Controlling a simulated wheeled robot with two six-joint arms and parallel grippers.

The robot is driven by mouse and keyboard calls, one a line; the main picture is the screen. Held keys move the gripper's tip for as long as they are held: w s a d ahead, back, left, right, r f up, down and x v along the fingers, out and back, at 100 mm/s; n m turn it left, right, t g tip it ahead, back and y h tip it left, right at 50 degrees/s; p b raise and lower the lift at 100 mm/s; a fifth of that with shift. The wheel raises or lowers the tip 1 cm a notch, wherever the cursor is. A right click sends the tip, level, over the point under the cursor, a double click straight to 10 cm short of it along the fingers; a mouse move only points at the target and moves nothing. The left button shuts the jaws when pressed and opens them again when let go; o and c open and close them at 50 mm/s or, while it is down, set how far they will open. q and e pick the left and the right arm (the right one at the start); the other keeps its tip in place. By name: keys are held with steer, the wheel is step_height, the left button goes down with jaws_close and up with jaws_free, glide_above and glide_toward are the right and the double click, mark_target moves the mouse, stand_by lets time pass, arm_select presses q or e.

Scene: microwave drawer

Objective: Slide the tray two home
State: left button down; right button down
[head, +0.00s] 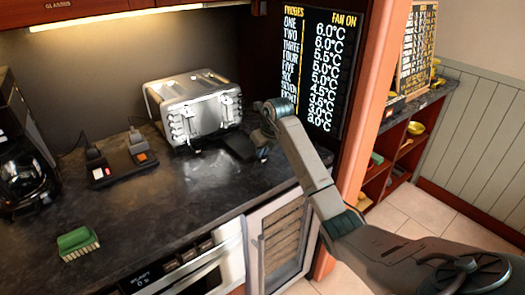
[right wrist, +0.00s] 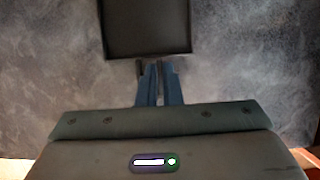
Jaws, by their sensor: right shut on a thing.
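A dark, flat tray (head: 239,147) lies on the counter beside the lower right corner of the silver toaster (head: 200,108). In the right wrist view the tray (right wrist: 146,28) is a black square with a raised rim, just beyond my fingertips. My right gripper (head: 262,152) is low over the counter at the tray's right side. Its blue fingers (right wrist: 158,72) are nearly together, shut on a thin dark piece that looks like part of the tray. The exact grip is too small to tell. No label marks the tray as two. My left gripper is not in view.
A dark control box (head: 123,167) with plugs stands left of the toaster. A green sponge-like block (head: 78,242) lies at the front left, near a coffee maker (head: 25,165). A probe display (head: 318,70) stands behind my right arm. The counter in front of the toaster is clear.

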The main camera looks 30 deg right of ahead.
mark_target(247, 145)
stand_by(0.4)
steer(key=shift+w, duration=0.1)
steer(key=shift+w, duration=0.15)
stand_by(0.4)
steer(key=shift+w+a, duration=0.1)
steer(key=shift+w, duration=0.8)
steer(key=shift+w+a+b, duration=0.1)
steer(key=shift+w+b, duration=0.3)
steer(key=shift+w, duration=1)
steer(key=shift+w+a+b, duration=0.15)
steer(key=shift+w+b, duration=0.35)
steer(key=shift+w, duration=0.9)
